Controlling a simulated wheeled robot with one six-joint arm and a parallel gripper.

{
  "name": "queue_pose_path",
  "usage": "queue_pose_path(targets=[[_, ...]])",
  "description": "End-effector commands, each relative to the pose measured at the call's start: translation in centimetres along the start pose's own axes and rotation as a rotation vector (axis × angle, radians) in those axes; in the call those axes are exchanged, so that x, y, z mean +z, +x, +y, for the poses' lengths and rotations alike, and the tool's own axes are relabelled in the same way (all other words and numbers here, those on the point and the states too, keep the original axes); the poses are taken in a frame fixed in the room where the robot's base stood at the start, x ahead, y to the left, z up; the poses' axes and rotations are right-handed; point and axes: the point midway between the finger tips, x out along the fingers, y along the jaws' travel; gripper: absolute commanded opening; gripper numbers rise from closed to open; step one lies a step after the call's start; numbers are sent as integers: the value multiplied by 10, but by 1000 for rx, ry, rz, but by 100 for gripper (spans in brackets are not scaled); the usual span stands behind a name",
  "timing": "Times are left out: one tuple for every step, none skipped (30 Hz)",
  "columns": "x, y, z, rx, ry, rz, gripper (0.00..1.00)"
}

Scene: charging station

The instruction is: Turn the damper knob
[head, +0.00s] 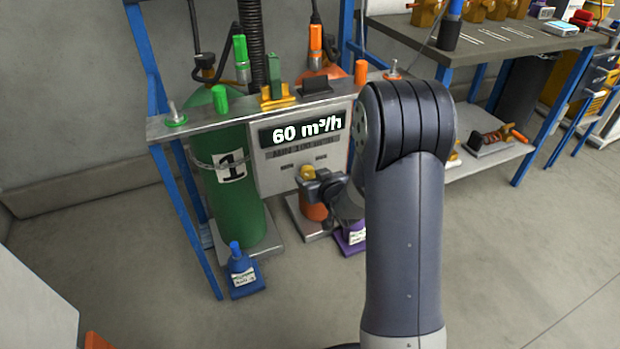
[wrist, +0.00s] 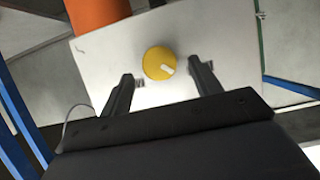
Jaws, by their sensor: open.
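The damper knob (wrist: 160,64) is a round yellow knob with a white pointer mark, on a pale grey panel (wrist: 225,45). In the wrist view the mark points toward the lower right. My gripper (wrist: 162,84) is open, with one finger on each side below the knob in the picture. Whether the fingers touch the knob I cannot tell. In the head view the knob (head: 308,172) shows at the lower part of the panel, just above my gripper (head: 311,184). The panel display (head: 307,132) reads 60 m³/h. My arm hides the panel's right side.
Blue frame posts (head: 190,215) rise at the left. A small blue bottle (head: 240,265) stands on the floor. The floor in front is mostly clear.

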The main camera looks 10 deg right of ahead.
Motion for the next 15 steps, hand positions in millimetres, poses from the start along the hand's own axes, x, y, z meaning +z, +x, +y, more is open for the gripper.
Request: queue_pose_path(targets=[[2,9,0,-1,0,-1,60],[2,12,0,-1,0,-1,60],[2,17,0,0,0,0,60],[1,20,0,0,0,0,60],[2,22,0,0,1,-1,60],[1,25,0,0,1,-1,60],[1,26,0,0,1,-1,60],[1,28,0,0,1,-1,60],[1,29,0,0,1,-2,60],[1,29,0,0,1,-2,60],[0,30,0,0,1,-2,60],[0,30,0,0,1,-2,60],[0,30,0,0,1,-2,60],[0,30,0,0,1,-2,60],[0,30,0,0,1,-2,60]])
